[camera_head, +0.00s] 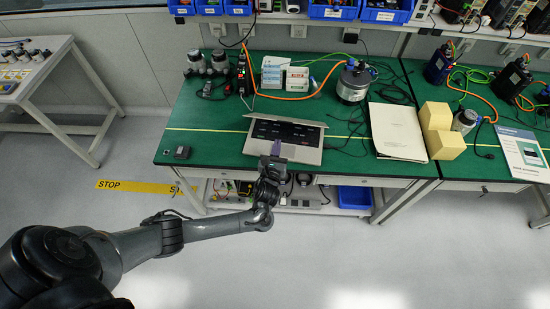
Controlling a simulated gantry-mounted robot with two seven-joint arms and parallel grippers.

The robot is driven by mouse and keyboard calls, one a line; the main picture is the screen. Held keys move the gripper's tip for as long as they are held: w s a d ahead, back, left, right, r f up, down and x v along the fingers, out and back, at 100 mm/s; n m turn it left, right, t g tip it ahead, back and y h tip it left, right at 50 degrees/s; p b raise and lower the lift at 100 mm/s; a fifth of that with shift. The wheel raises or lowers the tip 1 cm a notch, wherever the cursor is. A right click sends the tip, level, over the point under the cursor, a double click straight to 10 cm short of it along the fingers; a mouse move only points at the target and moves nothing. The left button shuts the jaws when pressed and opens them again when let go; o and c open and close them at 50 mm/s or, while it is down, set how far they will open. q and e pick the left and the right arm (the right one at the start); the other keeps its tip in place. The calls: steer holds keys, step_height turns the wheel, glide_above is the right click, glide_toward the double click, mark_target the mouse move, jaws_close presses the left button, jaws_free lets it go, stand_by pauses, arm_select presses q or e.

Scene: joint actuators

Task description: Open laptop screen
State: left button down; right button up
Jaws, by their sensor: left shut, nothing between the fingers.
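A silver laptop (309,153) sits near the front edge of the green workbench, left of the bench's middle. Its front part is silver, with a dark band behind it and a thin pale edge at the back. From this steep angle I cannot tell how far the lid is raised. My left gripper (276,148) is over the laptop's front part, fingers pointing away toward the back of the bench. It is shut with nothing in it. I cannot tell whether the fingertips touch the laptop. My right gripper is out of view.
Behind the laptop stand a power strip (241,75), small white boxes (297,78) and a metal cylinder (353,82) with an orange cable. A document (397,131) and yellow blocks (443,145) lie to the right.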

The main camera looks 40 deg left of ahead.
arm_select(q)
steer(key=shift+w+a+r, duration=0.45)
steer(key=shift+w, duration=0.3)
steer(key=shift+w+a+r, duration=0.45)
steer(key=shift+w+r, duration=0.05)
steer(key=shift+w, duration=0.25)
steer(key=shift+w+a+r, duration=0.45)
steer(key=shift+w, duration=0.3)
